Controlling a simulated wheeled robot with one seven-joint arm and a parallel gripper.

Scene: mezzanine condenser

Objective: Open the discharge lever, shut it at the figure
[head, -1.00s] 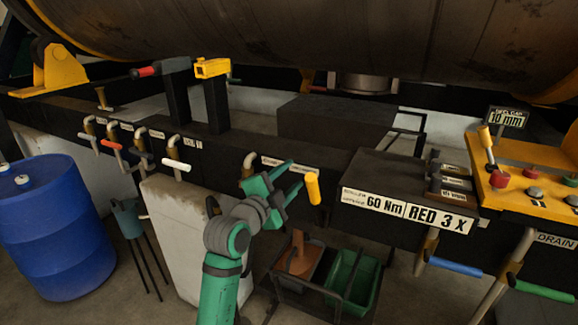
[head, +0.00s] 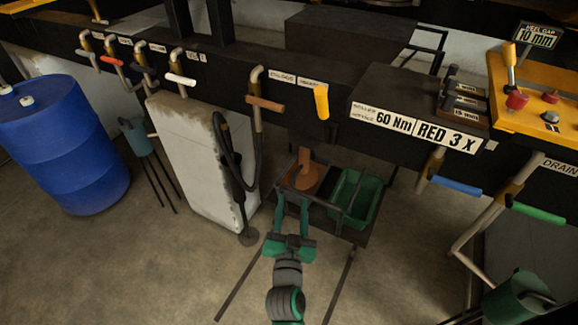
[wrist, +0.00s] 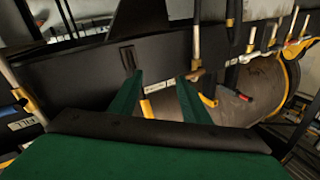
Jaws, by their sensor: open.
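A yellow lever handle (head: 321,101) hangs down from the black beam (head: 225,82), beside a small white label too small to read surely. A brown-handled lever (head: 265,104) on a bent pipe is to its left. I cannot tell surely which is the discharge lever. My gripper (head: 291,203) is open and empty, below both handles in the head view and apart from them. In the wrist view a yellow handle (wrist: 147,108) shows between the open fingers of my gripper (wrist: 160,82). A sign reads 10 mm (head: 537,36), its upper line perhaps HEEL CAP.
A brown tray (head: 287,192) and a green tray (head: 372,211) stand low under the beam. Several other levers line the beam, including blue (head: 455,185) and green (head: 538,212). Plates read 60 Nm and RED 3 X (head: 445,137). A blue drum (head: 62,145) stands left.

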